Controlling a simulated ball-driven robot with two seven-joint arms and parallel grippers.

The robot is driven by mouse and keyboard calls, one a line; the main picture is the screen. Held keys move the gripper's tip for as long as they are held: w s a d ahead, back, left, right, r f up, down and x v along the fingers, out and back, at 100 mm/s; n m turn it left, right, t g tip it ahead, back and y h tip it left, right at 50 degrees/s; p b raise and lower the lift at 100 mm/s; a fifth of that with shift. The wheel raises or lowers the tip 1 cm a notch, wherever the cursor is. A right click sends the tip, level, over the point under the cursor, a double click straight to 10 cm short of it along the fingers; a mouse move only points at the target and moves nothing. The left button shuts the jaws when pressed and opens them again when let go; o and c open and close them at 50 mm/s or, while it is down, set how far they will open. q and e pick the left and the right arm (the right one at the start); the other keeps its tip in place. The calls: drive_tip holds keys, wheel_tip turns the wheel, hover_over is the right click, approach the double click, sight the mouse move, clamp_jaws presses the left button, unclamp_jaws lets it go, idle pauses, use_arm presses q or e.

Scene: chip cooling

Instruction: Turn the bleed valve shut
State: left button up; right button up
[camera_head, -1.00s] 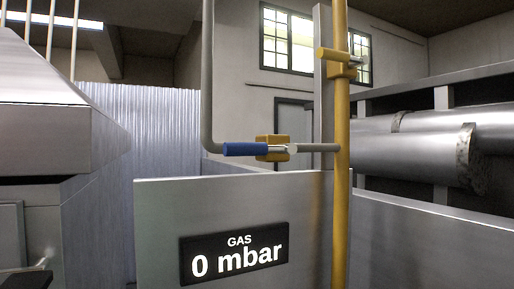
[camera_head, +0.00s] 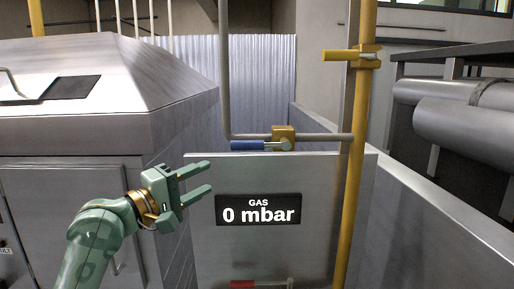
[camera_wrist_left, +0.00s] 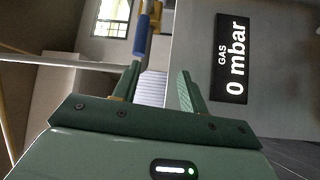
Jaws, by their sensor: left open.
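A small valve with a yellow body (camera_head: 284,133) sits on a thin grey pipe. Its blue lever (camera_head: 247,146) points left, lying along the horizontal pipe, just above the panel's top edge. No label tells whether this is the bleed valve. My left gripper (camera_head: 210,178) is open and empty, left of and below the blue lever, its fingers pointing right. In the left wrist view the blue lever (camera_wrist_left: 141,35) shows beyond the fingertips of my left gripper (camera_wrist_left: 160,70), apart from them. My right gripper is not in view.
A grey panel (camera_head: 330,235) carries a gas display (camera_head: 258,210) reading 0 mbar. A red lever (camera_head: 243,284) shows at the bottom edge. A yellow pipe (camera_head: 354,200) with a yellow lever (camera_head: 338,55) stands to the right. A metal cabinet (camera_head: 75,190) stands left, behind my arm.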

sight(255, 143)
use_arm(q)
drive_tip(key=shift+h, duration=0.4)
drive_tip(key=r+x, duration=0.1)
drive_tip(key=x, duration=0.4)
drive_tip(key=r+p+x, duration=0.1)
drive_tip(key=x, duration=0.4)
drive_tip(key=s+r+p+x, duration=0.1)
drive_tip(key=x, duration=0.3)
drive_tip(key=shift+w+d+r, duration=0.1)
drive_tip(key=shift+w+d, duration=0.05)
drive_tip(key=shift+d, duration=0.45)
drive_tip(key=shift+w+d, duration=0.3)
drive_tip(key=shift+d, duration=0.05)
clamp_jaws()
